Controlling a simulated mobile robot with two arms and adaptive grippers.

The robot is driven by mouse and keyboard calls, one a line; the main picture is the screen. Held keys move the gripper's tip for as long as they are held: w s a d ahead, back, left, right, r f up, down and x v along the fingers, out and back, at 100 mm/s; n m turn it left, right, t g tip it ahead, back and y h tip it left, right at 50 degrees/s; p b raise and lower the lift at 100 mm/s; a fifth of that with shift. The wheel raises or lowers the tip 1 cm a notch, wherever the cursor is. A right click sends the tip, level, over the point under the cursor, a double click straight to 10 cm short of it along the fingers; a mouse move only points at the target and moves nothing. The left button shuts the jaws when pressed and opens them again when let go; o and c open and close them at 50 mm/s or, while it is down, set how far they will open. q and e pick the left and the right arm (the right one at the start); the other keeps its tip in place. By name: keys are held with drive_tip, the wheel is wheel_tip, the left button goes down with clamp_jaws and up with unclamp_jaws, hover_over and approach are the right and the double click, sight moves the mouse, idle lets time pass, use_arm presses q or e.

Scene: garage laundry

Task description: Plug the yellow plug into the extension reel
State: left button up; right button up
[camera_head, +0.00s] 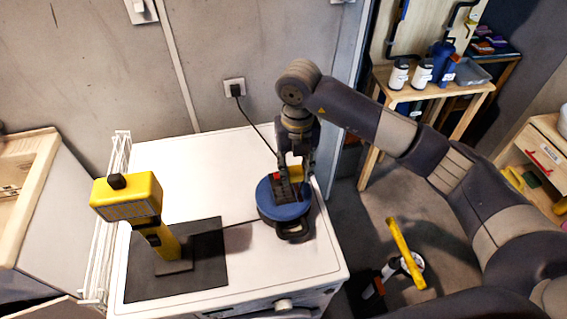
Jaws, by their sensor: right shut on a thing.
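The extension reel (283,211) is blue and black and stands on the white appliance top, with a small black and red block on its upper side. My right gripper (294,178) is directly over the reel, pointing down, its fingers shut on the yellow plug (297,172). The plug is partly hidden by the fingers and sits close above or against the reel's top; I cannot tell whether it is in a socket. My left gripper is not in view.
A yellow tool (130,197) stands on a black mat (205,268) to the left. A black cord runs from the wall outlet (235,88) down toward the reel. A white rack (108,235) lines the left edge. The back of the white top (190,165) is clear.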

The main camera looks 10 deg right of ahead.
sight(283, 192)
drive_tip(key=m, duration=0.3)
drive_tip(key=w+m, duration=0.1)
drive_tip(key=m, duration=0.1)
drive_tip(key=shift+a+f+p, duration=0.1)
drive_tip(key=shift+a+p, duration=0.25)
drive_tip(key=shift+a, duration=0.05)
drive_tip(key=m, duration=0.4)
drive_tip(key=shift+w+a+f+m+p, duration=0.25)
drive_tip(key=shift+w+a+m+p, duration=0.05)
drive_tip(key=shift+w+p, duration=0.1)
drive_tip(key=m, duration=0.2)
drive_tip(key=f+m, duration=0.1)
drive_tip(key=m, duration=0.2)
drive_tip(key=a+m+p, duration=0.1)
drive_tip(key=m, duration=0.1)
drive_tip(key=shift+w+f+m, duration=0.15)
drive_tip(key=shift+w+m, duration=0.1)
drive_tip(key=shift+m, duration=0.15)
drive_tip(key=shift+f, duration=0.15)
wheel_tip(283, 192, down, 5)
drive_tip(key=b, duration=0.4)
drive_tip(key=shift+f, duration=0.25)
idle(0.3)
drive_tip(key=shift+f+b, duration=0.4)
drive_tip(key=shift+f, duration=0.25)
